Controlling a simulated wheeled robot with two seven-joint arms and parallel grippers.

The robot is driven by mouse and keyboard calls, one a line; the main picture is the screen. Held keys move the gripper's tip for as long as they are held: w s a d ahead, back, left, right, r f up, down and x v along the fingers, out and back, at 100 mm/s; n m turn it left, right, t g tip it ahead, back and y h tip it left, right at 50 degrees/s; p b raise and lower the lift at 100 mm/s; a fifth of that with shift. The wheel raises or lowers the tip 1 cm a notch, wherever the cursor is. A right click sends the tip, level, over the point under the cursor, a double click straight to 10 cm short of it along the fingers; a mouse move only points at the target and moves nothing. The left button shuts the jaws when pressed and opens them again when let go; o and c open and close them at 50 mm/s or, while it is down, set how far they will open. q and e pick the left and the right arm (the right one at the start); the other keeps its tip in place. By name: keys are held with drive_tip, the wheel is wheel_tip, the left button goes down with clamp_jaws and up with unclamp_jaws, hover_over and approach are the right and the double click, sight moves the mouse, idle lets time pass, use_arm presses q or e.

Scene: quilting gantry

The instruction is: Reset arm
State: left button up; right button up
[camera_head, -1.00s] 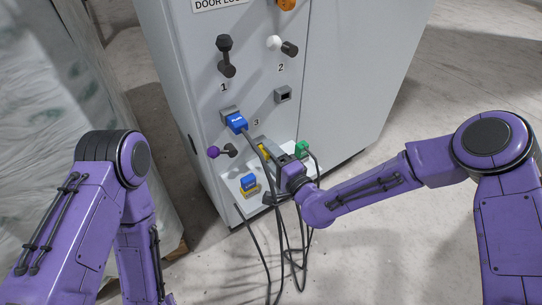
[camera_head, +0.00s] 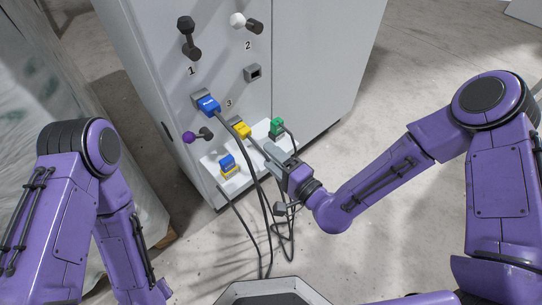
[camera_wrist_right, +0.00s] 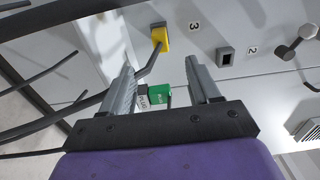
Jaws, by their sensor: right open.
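My right gripper (camera_head: 264,151) is open and empty in front of the cabinet's lower shelf, its fingers pointing toward the yellow plug (camera_head: 242,129). In the right wrist view the two fingers (camera_wrist_right: 160,66) are spread, with the green plug (camera_wrist_right: 160,95) seen between them and the yellow plug (camera_wrist_right: 161,38) beyond. My right arm (camera_head: 385,175) reaches in from the right, bent at the elbow. My left arm (camera_head: 132,245) hangs down at the left; its gripper is out of the picture.
A blue-and-yellow piece (camera_head: 228,165) is on the white shelf (camera_head: 235,183). Dark cables (camera_head: 262,220) hang close to my right gripper. Open floor lies right.

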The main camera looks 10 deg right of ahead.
idle(0.4)
drive_tip(key=s+d+f+n+g+h, duration=0.1)
drive_tip(key=s+d+f+g+h, duration=0.3)
drive_tip(key=f, duration=0.4)
drive_tip(key=s+d+f+n+g+h, duration=0.1)
drive_tip(key=s+d+f+g+h, duration=0.1)
drive_tip(key=s+d+f, duration=0.55)
drive_tip(key=s+d+f+n+g+h, duration=0.1)
drive_tip(key=s+d+f+g+h, duration=0.25)
drive_tip(key=s+d, duration=0.35)
drive_tip(key=s+d+f+n+g+h, duration=0.1)
drive_tip(key=s+d+f+g+h, duration=0.1)
drive_tip(key=s+d+f+h, duration=0.4)
wheel_tip(320, 180, up, 29)
drive_tip(key=d+y+p, duration=0.1)
drive_tip(key=p, duration=2.5)
drive_tip(key=shift+s, duration=0.3)
drive_tip(key=shift+f+y, duration=0.1)
drive_tip(key=shift+y, duration=0.15)
